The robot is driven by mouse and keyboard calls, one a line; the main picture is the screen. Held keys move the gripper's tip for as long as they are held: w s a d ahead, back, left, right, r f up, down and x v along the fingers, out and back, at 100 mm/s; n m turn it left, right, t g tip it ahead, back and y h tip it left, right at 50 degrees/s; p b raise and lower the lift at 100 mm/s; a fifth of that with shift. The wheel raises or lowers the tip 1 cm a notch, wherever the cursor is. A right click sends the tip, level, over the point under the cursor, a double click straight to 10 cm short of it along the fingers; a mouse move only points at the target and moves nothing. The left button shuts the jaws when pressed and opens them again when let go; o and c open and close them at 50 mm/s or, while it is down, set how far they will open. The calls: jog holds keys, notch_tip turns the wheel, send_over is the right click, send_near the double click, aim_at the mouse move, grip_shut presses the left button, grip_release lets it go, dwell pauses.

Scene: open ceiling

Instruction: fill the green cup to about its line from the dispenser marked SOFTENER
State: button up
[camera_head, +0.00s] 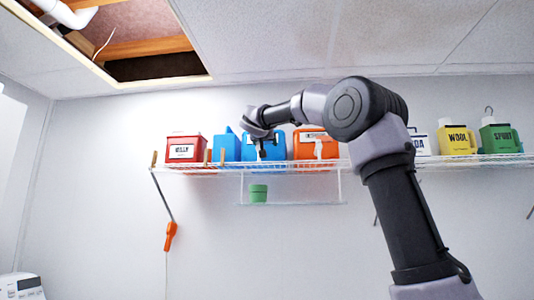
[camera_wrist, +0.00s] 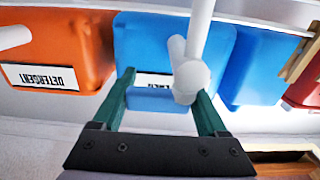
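The green cup (camera_head: 258,193) stands upright on a small white shelf (camera_head: 310,204) hung below the wire rack; its line and contents are too small to tell. A blue dispenser (camera_wrist: 222,45) stands above it, with a partly hidden label (camera_wrist: 150,80) that I cannot fully read. In the head view my gripper (camera_head: 262,150) is in front of this dispenser. In the wrist view its two green fingers (camera_wrist: 163,85) are apart, on either side of a blue bar (camera_wrist: 150,100) and a white tap (camera_wrist: 190,78). Contact with either is unclear.
The wire rack (camera_head: 225,170) also holds an orange DETERGENT dispenser (camera_head: 306,146), another blue container (camera_head: 227,147), a red one (camera_head: 186,149), a yellow WOOL one (camera_head: 457,139) and a green SPORT one (camera_head: 500,138). An orange-handled item (camera_head: 170,236) hangs at left.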

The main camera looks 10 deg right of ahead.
jog(key=c, duration=0.4)
jog(key=m+h, duration=0.1)
jog(key=g+h, duration=0.1)
jog(key=shift+s+m+h, duration=0.2)
jog(key=shift+m+h, duration=0.1)
jog(key=shift+m, duration=0.1)
jog(key=shift+s+d+m+g+h, duration=0.2)
jog(key=shift+m+g+h, duration=0.2)
jog(key=shift+h, duration=0.2)
jog(key=shift+s+d+m+g+h, duration=0.15)
jog(key=shift+m+g+h, duration=0.25)
jog(key=shift+h, duration=0.2)
